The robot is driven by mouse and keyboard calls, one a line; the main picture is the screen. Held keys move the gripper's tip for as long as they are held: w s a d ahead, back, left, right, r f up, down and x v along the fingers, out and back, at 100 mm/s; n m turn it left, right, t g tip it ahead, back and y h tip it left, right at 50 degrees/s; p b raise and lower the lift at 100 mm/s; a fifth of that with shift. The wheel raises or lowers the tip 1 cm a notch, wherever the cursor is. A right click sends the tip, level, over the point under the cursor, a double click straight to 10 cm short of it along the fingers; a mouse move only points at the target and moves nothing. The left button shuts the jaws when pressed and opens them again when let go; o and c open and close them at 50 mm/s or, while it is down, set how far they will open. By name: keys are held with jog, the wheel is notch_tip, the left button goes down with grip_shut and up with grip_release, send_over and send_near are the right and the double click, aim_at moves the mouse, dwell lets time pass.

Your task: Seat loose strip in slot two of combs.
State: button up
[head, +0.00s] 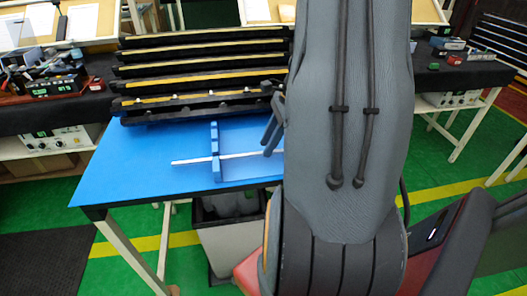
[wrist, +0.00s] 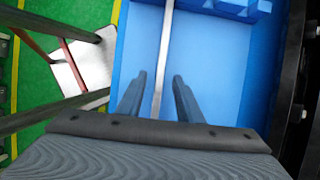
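A thin pale strip (head: 190,160) lies on or just above the blue table and runs right, toward my gripper. A blue notched comb (head: 215,140) stands on the table, and the strip crosses it low down; I cannot tell whether it sits in a slot. In the wrist view the strip (wrist: 164,50) runs up between my fingers, past the left end of a blue comb block (wrist: 235,8). My gripper (wrist: 160,82) is open, with a gap on both sides of the strip. In the head view my gripper (head: 271,138) is partly covered by my arm, which hides the table's right side.
The blue table (head: 130,165) is bare at its left and front. A black rack (head: 190,75) with several yellow-edged rails stands along its back. A grey bin (head: 230,245) is below the front edge. Benches with equipment (head: 45,75) stand behind.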

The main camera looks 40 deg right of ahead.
jog(key=shift+w+a+f, duration=0.15)
jog(key=shift+a+f, duration=0.05)
jog(key=shift+f, duration=0.35)
grip_shut()
jog(key=shift+r, duration=0.1)
